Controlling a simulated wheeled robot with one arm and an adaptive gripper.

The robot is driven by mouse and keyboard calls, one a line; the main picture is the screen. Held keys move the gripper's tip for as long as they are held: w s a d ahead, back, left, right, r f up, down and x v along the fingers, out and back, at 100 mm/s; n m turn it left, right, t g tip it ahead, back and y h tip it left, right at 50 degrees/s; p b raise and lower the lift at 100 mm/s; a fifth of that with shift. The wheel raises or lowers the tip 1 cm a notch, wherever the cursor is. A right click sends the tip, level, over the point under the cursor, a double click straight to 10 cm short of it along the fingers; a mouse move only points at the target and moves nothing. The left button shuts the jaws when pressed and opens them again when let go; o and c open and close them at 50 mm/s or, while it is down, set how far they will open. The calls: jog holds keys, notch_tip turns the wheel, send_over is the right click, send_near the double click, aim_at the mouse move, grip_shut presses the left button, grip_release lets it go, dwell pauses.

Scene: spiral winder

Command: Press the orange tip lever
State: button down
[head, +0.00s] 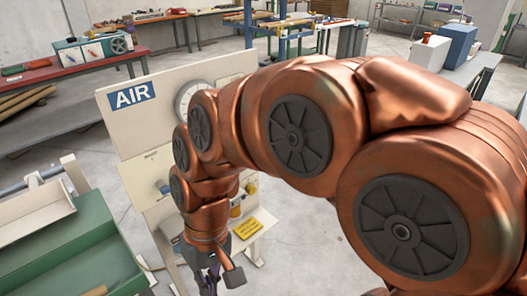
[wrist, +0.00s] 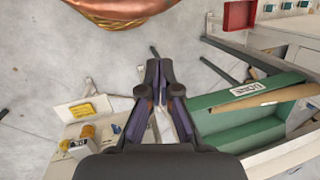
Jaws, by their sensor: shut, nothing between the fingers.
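My gripper (wrist: 160,68) is shut and empty, pointing down over the grey floor between the panel stand and the green tray. In the head view my gripper (head: 209,280) is at the lower edge, partly cut off. I cannot make out the orange tip lever for certain in either view. A small amber part (wrist: 87,131) sits on the cream ledge left of the gripper in the wrist view. An amber part (head: 236,208) also shows beside my arm in the head view; I cannot tell whether either is the lever. My arm hides much of the panel.
The cream AIR panel (head: 124,120) with a round gauge (head: 186,94) stands behind my arm. A yellow label (head: 248,228) is on its ledge. The green tray (head: 82,262) is at lower left, also in the wrist view (wrist: 250,134). Open floor lies behind the panel.

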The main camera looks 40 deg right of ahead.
jog(key=w+a+f+m+t+y+b, duration=0.1)
jog(key=w+f+m+y+b, duration=0.2)
jog(key=w, duration=0.4)
jog(key=w+a+m+t+y+b, duration=0.1)
jog(key=w+y+b, duration=0.25)
jog(key=w, duration=0.25)
jog(key=w+d+f+m+t+y+b, duration=0.25)
jog(key=w+d+m+t+b, duration=0.55)
jog(key=w+d, duration=0.8)
jog(key=s+d+f+m+t+h+b, duration=0.2)
jog(key=d+m+t+h+b, duration=0.1)
jog(key=d, duration=0.9)
jog(key=s+d+f+m+t+h+b, duration=0.2)
jog(key=d+f+m+t+b, duration=0.1)
jog(key=d, duration=1)
jog(key=s+d+f+m+t+h+b, duration=0.2)
jog(key=d+m+t+h+b, duration=0.1)
jog(key=d, duration=1)
jog(key=shift+f+m+t+h, duration=0.25)
jog(key=shift+m+t, duration=0.55)
jog(key=shift+t, duration=0.4)
